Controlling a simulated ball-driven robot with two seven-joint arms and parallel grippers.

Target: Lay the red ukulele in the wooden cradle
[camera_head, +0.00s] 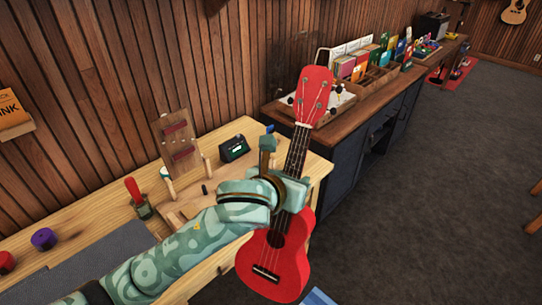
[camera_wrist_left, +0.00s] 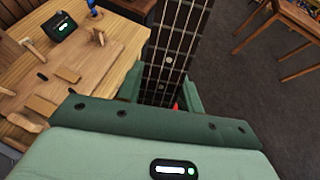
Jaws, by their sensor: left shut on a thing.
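The red ukulele (camera_head: 274,258) is upright and slightly tilted in the head view, its headstock up and its body down, past the bench's right edge. My left gripper (camera_head: 291,190) is shut on its neck, just above the body. In the left wrist view the fretted neck (camera_wrist_left: 180,40) runs up between the fingers of my left gripper (camera_wrist_left: 160,92). The wooden cradle (camera_head: 180,208), with short upright pegs, stands on the bench to the left of the ukulele, partly hidden by my left arm. Parts of the cradle (camera_wrist_left: 66,74) also show in the left wrist view. My right gripper is not in view.
A black tuner (camera_head: 234,149) with a green display sits behind the cradle. A red-handled tool (camera_head: 137,197) and purple and red rolls stand at left on the wooden bench (camera_head: 90,215). A dark counter (camera_head: 345,150) with boxes runs behind.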

